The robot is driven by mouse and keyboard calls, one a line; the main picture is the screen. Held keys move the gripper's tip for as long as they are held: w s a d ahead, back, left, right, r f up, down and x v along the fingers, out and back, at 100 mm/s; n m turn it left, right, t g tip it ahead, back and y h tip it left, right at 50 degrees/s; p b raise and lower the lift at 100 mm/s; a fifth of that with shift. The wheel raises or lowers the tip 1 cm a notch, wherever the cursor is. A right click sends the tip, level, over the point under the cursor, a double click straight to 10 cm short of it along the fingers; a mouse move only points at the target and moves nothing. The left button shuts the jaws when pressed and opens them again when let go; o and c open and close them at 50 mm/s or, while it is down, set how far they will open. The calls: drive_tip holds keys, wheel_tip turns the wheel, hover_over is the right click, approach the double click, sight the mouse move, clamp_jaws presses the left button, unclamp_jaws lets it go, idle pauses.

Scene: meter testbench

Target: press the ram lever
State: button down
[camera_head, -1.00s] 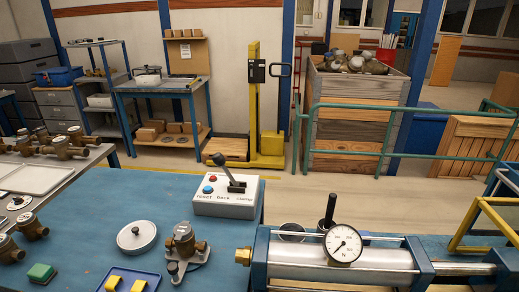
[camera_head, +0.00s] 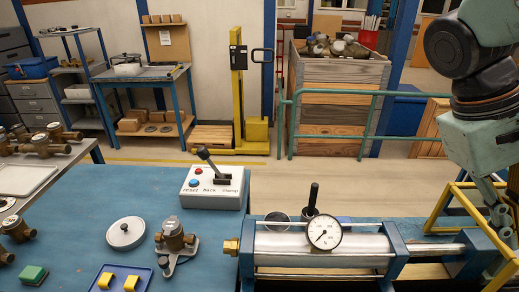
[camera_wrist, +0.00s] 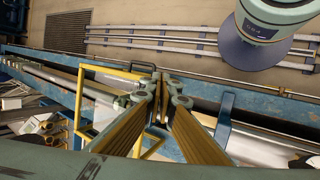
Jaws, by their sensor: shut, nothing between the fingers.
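A white control box (camera_head: 213,195) stands at the back of the blue bench, with a black lever (camera_head: 207,160) tilted up to the left. Its face has a red button, a blue button and the words reset, back and clamp. The ram cylinder (camera_head: 325,262) lies along the bench front with a round gauge (camera_head: 324,233). A black upright handle (camera_head: 313,197) stands behind the gauge. Which of the two is the ram lever is not marked. My gripper (camera_head: 505,236) is at the far right, apart from both; the wrist view shows its fingers (camera_wrist: 163,100) shut and empty.
A yellow frame (camera_head: 452,207) stands beside my gripper at the ram's right end. The bench (camera_head: 105,190) also bears a round lid (camera_head: 126,233), a brass meter (camera_head: 174,238), a green block (camera_head: 30,278) and a blue tray (camera_head: 146,280). A green rail (camera_head: 400,140) runs behind.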

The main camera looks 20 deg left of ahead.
drive_tip(key=w+a+n+t+h, duration=0.3)
drive_tip(key=w+a+n+h, duration=0.1)
drive_tip(key=w+a, duration=1.1)
drive_tip(key=w+a+f+n+t+h+p, duration=0.1)
drive_tip(key=w+a+f+n+t, duration=0.2)
drive_tip(key=a, duration=0.8)
drive_tip(key=w+a+f+t+h, duration=0.15)
drive_tip(key=w+a, duration=0.25)
drive_tip(key=a, duration=0.7)
drive_tip(key=s+a+f+n+t+y, duration=0.1)
drive_tip(key=s+a+f+n+t, duration=0.15)
drive_tip(key=a, duration=0.95)
drive_tip(key=s+a+f+n+t+y, duration=0.15)
drive_tip(key=a+t, duration=0.25)
drive_tip(key=a, duration=0.8)
drive_tip(key=s+a+f+n+t+y, duration=0.1)
drive_tip(key=s+a+f+t+y, duration=0.1)
drive_tip(key=s+a, duration=0.5)
drive_tip(key=s+a+f+n+t+y, duration=0.1)
drive_tip(key=s+a, duration=0.6)
drive_tip(key=a, duration=0.7)
wheel_tip(320, 180, down, 4)
drive_tip(key=t+y, duration=0.1)
drive_tip(key=t, duration=0.1)
drive_tip(key=shift+s+n+t+y+p, duration=0.2)
drive_tip(key=shift+n+t+y+p, duration=0.1)
drive_tip(key=shift+t+p, duration=0.1)
drive_tip(key=shift+r, duration=0.1)
